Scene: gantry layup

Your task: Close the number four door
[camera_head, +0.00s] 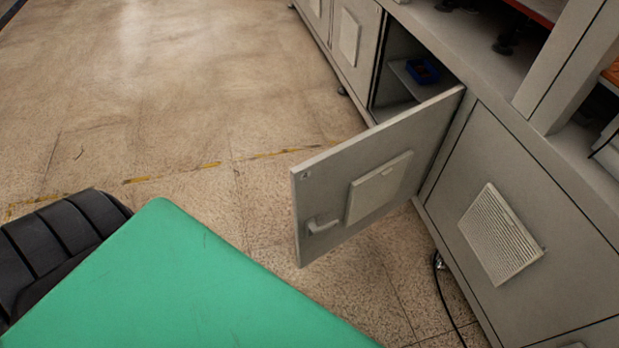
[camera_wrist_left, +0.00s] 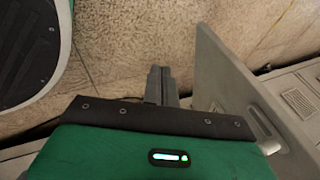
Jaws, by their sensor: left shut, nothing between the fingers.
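The number four door (camera_head: 335,190) is a grey panel marked with a small 4 at its upper free corner. It stands wide open, swung out from the cabinet over the floor. It has a lever handle (camera_head: 323,224) near its free edge and a raised vent panel (camera_head: 380,187). In the left wrist view a grey panel that looks like this door (camera_wrist_left: 222,75) stands right of my left gripper (camera_wrist_left: 161,84). The left gripper's fingers are together and empty, and a gap shows between them and the panel. My left gripper is outside the head view. My right gripper is in neither view.
The open compartment (camera_head: 395,45) behind the door has a shelf with a blue bin (camera_head: 422,70). A shut vented cabinet door (camera_head: 540,230) is at the right. A black cable (camera_head: 440,285) lies on the floor. Open floor (camera_head: 150,90) spreads left of the cabinets.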

